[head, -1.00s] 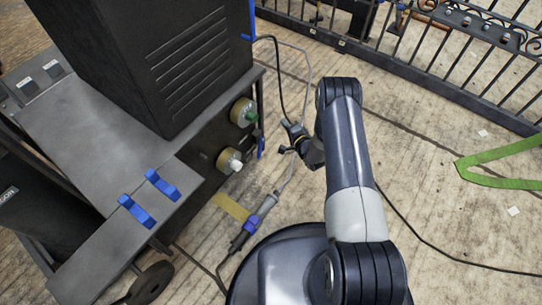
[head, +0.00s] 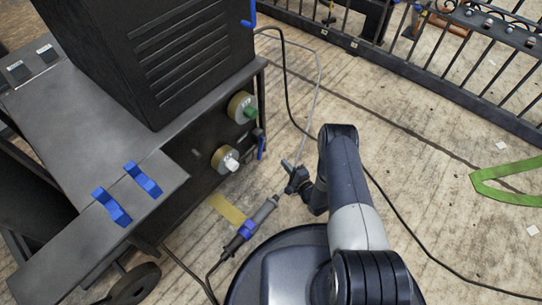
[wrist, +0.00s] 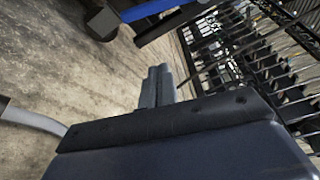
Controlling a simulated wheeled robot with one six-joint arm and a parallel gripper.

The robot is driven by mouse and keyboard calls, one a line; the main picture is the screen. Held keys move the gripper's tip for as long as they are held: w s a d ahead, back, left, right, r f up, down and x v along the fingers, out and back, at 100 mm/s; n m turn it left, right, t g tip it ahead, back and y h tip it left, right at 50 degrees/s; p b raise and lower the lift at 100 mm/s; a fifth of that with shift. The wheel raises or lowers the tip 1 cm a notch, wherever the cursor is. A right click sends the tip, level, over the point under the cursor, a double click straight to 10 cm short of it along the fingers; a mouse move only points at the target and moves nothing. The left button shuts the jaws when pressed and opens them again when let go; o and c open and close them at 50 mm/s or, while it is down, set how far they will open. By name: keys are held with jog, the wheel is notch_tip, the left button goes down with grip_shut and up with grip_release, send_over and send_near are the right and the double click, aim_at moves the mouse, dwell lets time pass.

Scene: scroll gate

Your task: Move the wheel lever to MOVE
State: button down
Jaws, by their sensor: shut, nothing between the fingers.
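The dark cart (head: 85,105) stands at the left. Two blue handles (head: 143,179) (head: 111,206) sit on its near shelf. A small upright blue lever (head: 261,147) is on its right side, beside the knobs. No MOVE label is readable, so I cannot tell which part is the wheel lever. My gripper (head: 287,165) is right of and nearer than the small blue lever, apart from the cart. In the wrist view, my gripper (wrist: 157,85) has its fingers together with nothing between them. A blue bar (wrist: 152,8) and a dark block (wrist: 102,22) lie beyond it.
Two round knobs, one green-tipped (head: 242,108) and one white-tipped (head: 226,160), stick out from the cart's side. A cart wheel (head: 136,284) shows at lower left. A metal fence (head: 400,62) runs along the back. Cables and a green strap (head: 508,183) lie on the floor.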

aim_at(261, 148)
jog(key=w+a+b, duration=0.4)
jog(key=w+a, duration=0.1)
jog(key=a, duration=0.2)
jog(key=shift+a, duration=0.4)
jog(key=shift+r, duration=0.1)
